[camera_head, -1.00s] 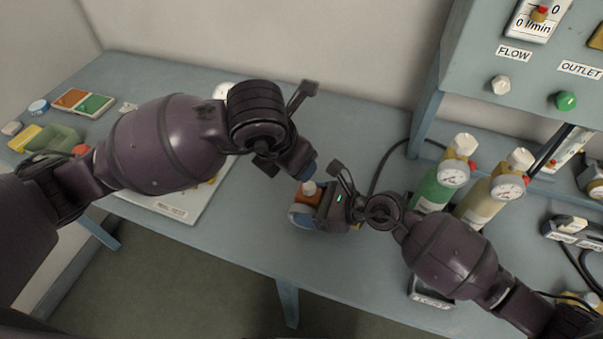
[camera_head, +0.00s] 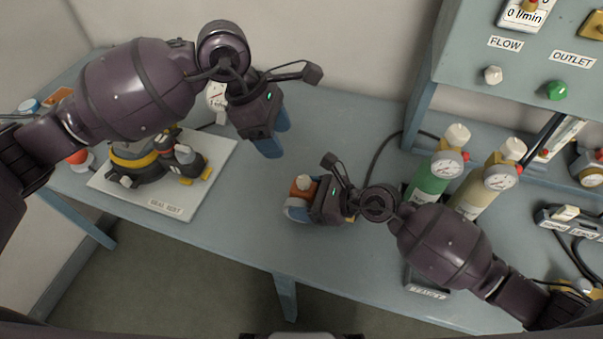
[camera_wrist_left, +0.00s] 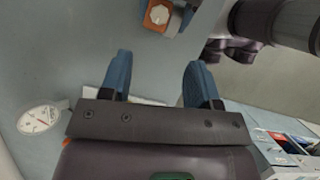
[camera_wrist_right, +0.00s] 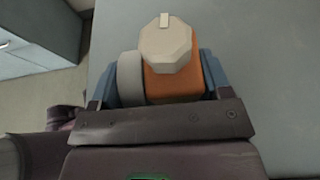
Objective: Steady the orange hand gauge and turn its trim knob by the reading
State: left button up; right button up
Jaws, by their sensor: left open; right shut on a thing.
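The orange hand gauge (camera_head: 303,187) is a small orange block with a grey-white round part at its side, over the middle of the table. My right gripper (camera_head: 312,200) is shut on it, its blue fingers on both sides in the right wrist view (camera_wrist_right: 158,82). A pale faceted trim knob (camera_wrist_right: 166,46) sits on top of the orange body. The knob also shows in the left wrist view (camera_wrist_left: 159,14). My left gripper (camera_head: 275,140) is open and empty, up and left of the gauge and apart from it. The gauge's reading cannot be made out.
A white board (camera_head: 178,205) with a black and yellow mask assembly (camera_head: 140,165) lies at left. A white dial (camera_wrist_left: 40,119) stands behind it. A green cylinder (camera_head: 432,180) and a beige cylinder (camera_head: 478,190) stand right, below a panel (camera_head: 450,60). Table between board and gauge is clear.

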aim_at(303, 179)
pick_arm(q)
jog(key=x, duration=1.2)
jog(key=shift+a+f, duration=0.1)
jog(key=c, duration=0.9)
